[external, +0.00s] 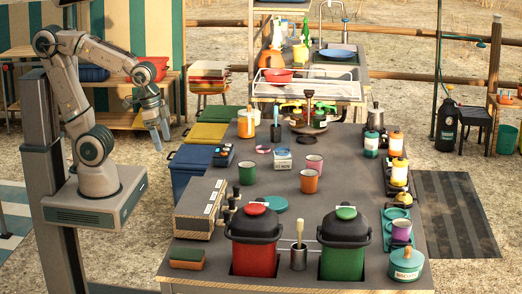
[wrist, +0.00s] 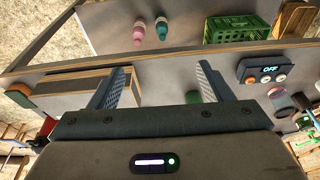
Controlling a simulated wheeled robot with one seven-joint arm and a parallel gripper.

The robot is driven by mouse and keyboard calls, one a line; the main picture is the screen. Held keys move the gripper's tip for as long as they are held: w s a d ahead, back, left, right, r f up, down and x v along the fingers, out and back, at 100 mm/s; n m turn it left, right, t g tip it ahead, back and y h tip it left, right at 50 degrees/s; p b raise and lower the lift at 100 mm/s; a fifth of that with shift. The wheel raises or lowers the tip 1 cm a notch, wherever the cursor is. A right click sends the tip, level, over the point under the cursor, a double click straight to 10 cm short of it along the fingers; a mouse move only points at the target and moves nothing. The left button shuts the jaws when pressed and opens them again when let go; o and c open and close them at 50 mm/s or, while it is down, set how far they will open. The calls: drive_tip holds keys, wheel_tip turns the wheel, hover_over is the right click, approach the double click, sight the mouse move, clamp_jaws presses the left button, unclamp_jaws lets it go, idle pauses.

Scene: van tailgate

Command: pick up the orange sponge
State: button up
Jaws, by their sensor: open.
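The orange sponge (external: 187,264), with a dark green top layer, lies at the table's front left corner in the external view. A small orange and dark green block at the far left of the wrist view (wrist: 22,92) looks like the same sponge. My gripper (external: 160,138) is open and empty, pointing down beyond the table's left edge, well apart from the sponge and farther back.
A beige control box (external: 197,210) stands just behind the sponge. A red lidded pot (external: 255,258) and a green one (external: 342,262) stand to its right. Blue, yellow and green bins (external: 190,172) line the table's left side. Cups and bottles crowd the table farther back.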

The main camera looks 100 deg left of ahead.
drive_tip(key=shift+o, duration=0.3)
drive_tip(key=o, duration=0.6)
drive_tip(key=shift+c, duration=0.2)
